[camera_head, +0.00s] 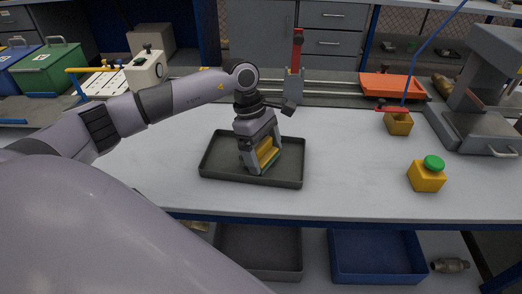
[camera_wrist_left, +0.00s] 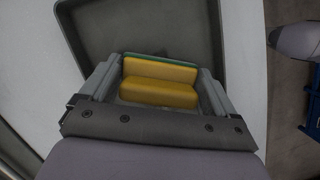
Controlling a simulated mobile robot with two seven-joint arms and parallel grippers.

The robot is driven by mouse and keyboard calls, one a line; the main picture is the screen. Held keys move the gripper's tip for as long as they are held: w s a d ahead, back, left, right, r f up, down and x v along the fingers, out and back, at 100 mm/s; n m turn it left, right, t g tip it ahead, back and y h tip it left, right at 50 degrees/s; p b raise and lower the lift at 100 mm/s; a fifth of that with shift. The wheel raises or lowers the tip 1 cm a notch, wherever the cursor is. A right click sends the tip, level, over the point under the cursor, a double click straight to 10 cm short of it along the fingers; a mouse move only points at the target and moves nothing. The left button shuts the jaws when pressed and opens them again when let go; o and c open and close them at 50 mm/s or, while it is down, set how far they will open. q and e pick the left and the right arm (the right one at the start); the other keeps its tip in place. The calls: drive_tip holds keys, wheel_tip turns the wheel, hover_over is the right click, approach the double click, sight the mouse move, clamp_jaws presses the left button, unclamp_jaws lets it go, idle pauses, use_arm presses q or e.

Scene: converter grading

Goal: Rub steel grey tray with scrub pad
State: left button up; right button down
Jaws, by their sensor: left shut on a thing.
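The steel grey tray (camera_head: 222,170) lies on the white bench top, a shallow rectangle with raised walls. The scrub pad (camera_head: 266,152) is a yellow block with a green layer at its bottom. My left gripper (camera_head: 260,162) points down into the tray and is shut on the pad, near the tray's middle. In the left wrist view the yellow pad (camera_wrist_left: 160,82) sits between the two grey fingers, with the tray (camera_wrist_left: 195,20) beyond it. Whether the pad touches the tray floor is hard to tell. My right gripper is not in view.
An orange tray (camera_head: 393,87) and a grey press-like machine (camera_head: 480,130) stand further back. The bench between tray and yellow block is clear. A blue bin (camera_head: 376,274) sits below.

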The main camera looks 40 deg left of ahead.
sight(264, 145)
use_arm(q)
drive_tip(key=shift+s+f, duration=0.15)
drive_tip(key=shift+f, duration=0.1)
drive_tip(key=shift+r+p, duration=1.9)
drive_tip(key=shift+r, duration=1.2)
drive_tip(key=shift+r+p, duration=1)
drive_tip(key=shift+r, duration=0.55)
